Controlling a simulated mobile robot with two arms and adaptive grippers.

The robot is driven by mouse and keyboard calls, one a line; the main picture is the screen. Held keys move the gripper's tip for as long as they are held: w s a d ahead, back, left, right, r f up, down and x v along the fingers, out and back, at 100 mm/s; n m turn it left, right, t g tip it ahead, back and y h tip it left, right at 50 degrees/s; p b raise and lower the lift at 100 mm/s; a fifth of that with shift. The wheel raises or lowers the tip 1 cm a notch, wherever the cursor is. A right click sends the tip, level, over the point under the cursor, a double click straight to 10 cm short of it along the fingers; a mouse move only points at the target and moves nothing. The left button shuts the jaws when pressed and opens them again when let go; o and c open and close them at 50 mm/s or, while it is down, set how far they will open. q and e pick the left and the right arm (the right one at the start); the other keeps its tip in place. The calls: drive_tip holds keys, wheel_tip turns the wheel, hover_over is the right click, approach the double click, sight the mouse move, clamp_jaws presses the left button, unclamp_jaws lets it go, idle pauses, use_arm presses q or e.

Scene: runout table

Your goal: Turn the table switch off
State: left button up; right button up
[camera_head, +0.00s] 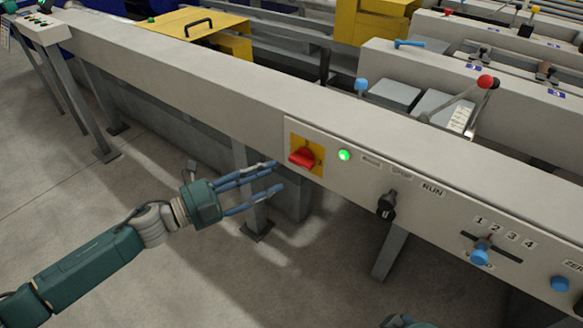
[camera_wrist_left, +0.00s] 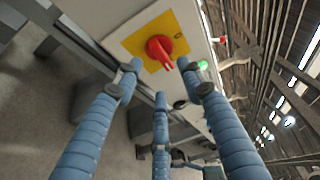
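The table switch is a red rotary handle (camera_head: 302,157) on a yellow square plate (camera_head: 317,148), set in the front face of the table's grey beam (camera_head: 240,98). A green lamp (camera_head: 344,155) beside it is lit. My left gripper (camera_head: 277,175) is just left of the switch, its blue fingers spread and empty. In the left wrist view the red handle (camera_wrist_left: 160,49) shows beyond the open fingers (camera_wrist_left: 160,92), and I see no grip on it. My right gripper is not clearly seen; only a teal part of my right arm shows at the bottom edge.
Right of the switch on the same panel are a black key-like switch (camera_head: 387,205), a blue knob on a numbered slot (camera_head: 480,254) and another blue knob (camera_head: 560,284). A red-knobbed lever (camera_head: 485,82) stands behind the beam. The floor (camera_head: 180,270) in front is clear.

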sight(302, 160)
use_arm(q)
drive_tip(key=x, duration=0.7)
drive_tip(key=shift+w, duration=0.15)
drive_tip(key=shift+f, duration=0.1)
clamp_jaws()
